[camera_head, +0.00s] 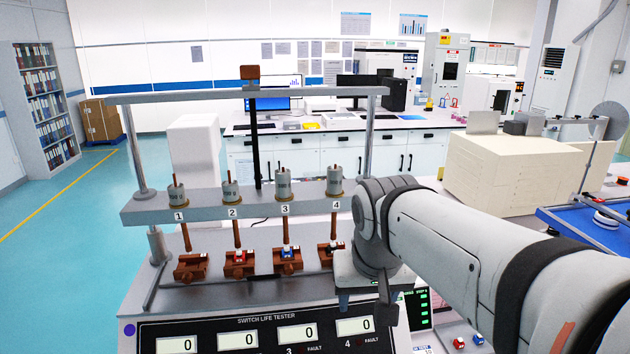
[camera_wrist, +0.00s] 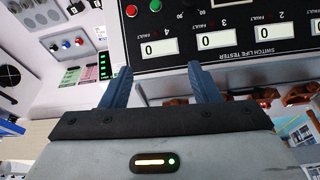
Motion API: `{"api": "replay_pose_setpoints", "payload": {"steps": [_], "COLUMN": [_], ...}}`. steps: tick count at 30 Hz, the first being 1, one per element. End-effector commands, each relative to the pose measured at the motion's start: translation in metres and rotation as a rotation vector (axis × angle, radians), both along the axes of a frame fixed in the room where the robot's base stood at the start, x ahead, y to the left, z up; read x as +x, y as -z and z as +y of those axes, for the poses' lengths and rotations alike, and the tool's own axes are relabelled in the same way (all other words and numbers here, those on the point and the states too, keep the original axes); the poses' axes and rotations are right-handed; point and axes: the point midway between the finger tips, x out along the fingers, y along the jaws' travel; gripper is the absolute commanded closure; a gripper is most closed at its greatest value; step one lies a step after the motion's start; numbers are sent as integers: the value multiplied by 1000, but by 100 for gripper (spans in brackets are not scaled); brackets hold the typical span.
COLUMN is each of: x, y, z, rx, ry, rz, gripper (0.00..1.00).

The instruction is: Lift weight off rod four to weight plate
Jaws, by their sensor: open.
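The weight on rod four (camera_head: 334,181) is a small grey cylinder on a brass-coloured base, seated upright on the tester's crossbar above label 4. Its rod runs down to a brown clamp (camera_head: 330,254), partly hidden by my arm. My gripper (camera_head: 367,302) is below and right of that weight, in front of the tester. In the wrist view, its two blue fingers (camera_wrist: 160,76) are apart with nothing between them. They point toward the tester's front panel (camera_wrist: 232,62), which appears upside down. I cannot identify the weight plate with certainty.
Similar weights sit on rod one (camera_head: 179,193), rod two (camera_head: 231,190) and rod three (camera_head: 283,183). An upper bar (camera_head: 210,97) on posts spans above them. A blue-edged tray (camera_head: 580,232) and a cream box (camera_head: 510,170) stand at the right. Open floor lies left.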

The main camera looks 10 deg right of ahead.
Motion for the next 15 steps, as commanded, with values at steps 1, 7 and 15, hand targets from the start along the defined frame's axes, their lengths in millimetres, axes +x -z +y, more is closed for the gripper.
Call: {"api": "replay_pose_setpoints", "payload": {"steps": [1,7,15], "x": [25,110,193], "y": [-20,-92,-154], "z": [1,8,21], "rx": [-4,-18,-27], "ry": [32,212,446], "rz": [-1,-17,-63], "gripper": [44,44,44]}}
